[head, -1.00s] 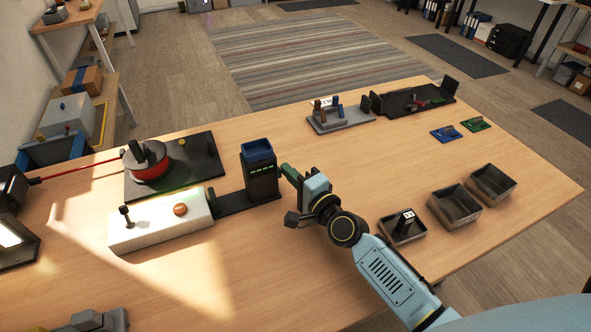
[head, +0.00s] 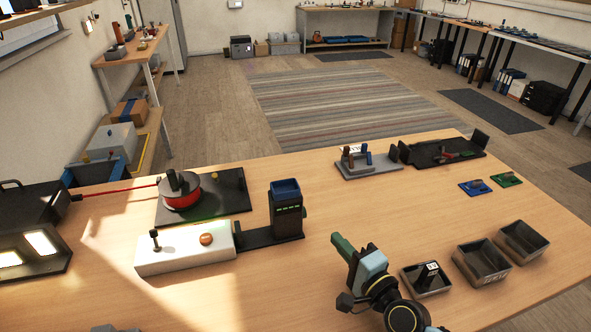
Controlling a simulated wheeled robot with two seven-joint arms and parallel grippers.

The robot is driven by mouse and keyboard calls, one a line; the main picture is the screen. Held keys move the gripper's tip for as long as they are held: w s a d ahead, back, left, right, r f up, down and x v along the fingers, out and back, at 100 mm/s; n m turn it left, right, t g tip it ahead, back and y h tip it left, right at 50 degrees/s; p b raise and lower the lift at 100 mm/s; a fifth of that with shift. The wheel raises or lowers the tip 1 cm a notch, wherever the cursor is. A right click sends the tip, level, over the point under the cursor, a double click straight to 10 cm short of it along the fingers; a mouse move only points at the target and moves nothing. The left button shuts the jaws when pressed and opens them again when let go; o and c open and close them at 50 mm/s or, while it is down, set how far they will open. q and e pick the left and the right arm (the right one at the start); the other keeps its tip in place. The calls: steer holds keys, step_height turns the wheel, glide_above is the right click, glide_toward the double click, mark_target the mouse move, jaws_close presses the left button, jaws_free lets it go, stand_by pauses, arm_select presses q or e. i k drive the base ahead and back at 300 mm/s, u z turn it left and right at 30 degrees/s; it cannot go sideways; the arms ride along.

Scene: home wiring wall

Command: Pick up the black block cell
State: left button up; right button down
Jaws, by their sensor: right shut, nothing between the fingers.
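A small black block with a white marking (head: 429,273), which looks like the black block cell, stands in the nearest of the grey open trays at the right. My right gripper (head: 341,244) is over the table to the left of that tray, apart from the block. Its greenish fingers are together and hold nothing. They point away toward the back left. My left gripper is not in view.
A black tower with a blue top (head: 287,208) stands left of my right gripper, beside a white box (head: 185,249). Two more grey trays (head: 480,262) (head: 521,241) sit behind the block's tray. The table's centre (head: 350,205) is clear.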

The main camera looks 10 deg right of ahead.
mark_target(430, 271)
steer(key=k, duration=1)
